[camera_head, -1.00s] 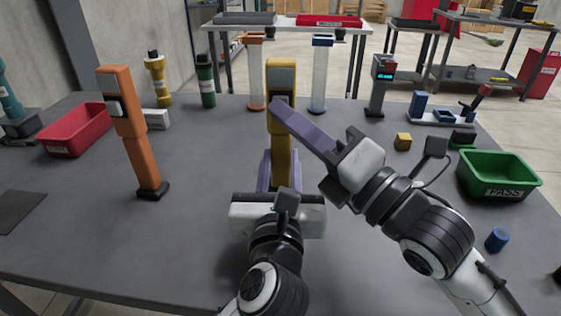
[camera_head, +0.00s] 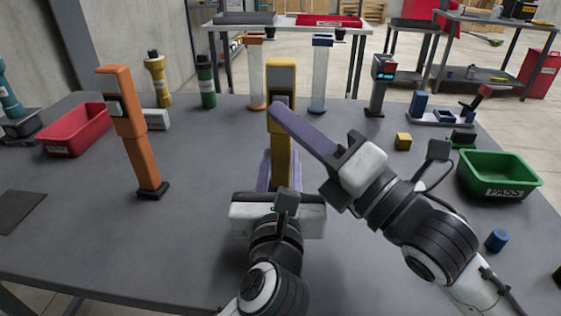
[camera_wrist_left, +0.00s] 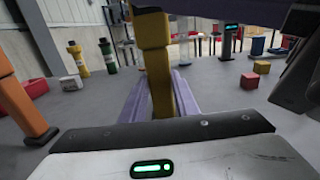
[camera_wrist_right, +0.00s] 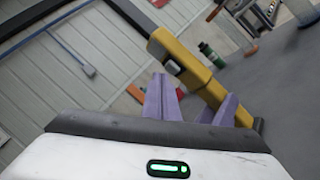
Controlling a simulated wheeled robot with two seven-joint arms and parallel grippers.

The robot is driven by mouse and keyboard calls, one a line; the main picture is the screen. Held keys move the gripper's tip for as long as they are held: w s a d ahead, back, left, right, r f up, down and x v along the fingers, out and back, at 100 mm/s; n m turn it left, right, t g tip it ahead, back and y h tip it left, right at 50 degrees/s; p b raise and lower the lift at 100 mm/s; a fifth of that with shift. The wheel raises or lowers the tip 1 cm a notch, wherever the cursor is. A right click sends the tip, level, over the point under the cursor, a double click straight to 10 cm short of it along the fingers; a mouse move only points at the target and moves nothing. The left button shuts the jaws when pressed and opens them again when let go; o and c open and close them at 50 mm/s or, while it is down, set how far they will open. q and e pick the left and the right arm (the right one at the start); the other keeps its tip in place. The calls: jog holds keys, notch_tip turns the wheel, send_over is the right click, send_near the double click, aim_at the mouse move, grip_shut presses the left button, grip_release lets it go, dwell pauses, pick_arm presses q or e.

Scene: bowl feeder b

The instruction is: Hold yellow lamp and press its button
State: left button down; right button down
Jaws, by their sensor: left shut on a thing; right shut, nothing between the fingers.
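The yellow lamp (camera_head: 281,72) stands upright at the middle of the table. It also shows in the left wrist view (camera_wrist_left: 157,65) and in the right wrist view (camera_wrist_right: 205,82), where its dark button (camera_wrist_right: 173,67) is visible on the head. My left gripper (camera_head: 279,168) is shut on the lamp's lower stem, a purple finger on each side. My right gripper (camera_head: 277,107) is shut and empty. Its fingertips overlap the front of the lamp's head near the button in the head view. I cannot tell whether they touch it.
An orange lamp (camera_head: 122,105) stands to the left, near a red bin (camera_head: 76,133). A green PASS bin (camera_head: 498,178), a yellow block (camera_head: 403,141) and a blue cylinder (camera_head: 497,239) are on the right. The table's front left is mostly clear.

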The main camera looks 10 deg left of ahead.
pick_arm(q)
jog(key=shift+f, duration=0.15)
pick_arm(e)
jog(key=shift+s, duration=0.2)
jog(key=s, duration=0.5)
jog(key=shift+s+d, duration=0.2)
jog(key=shift+s, duration=0.2)
pick_arm(q)
jog(key=c, duration=1.3)
grip_release()
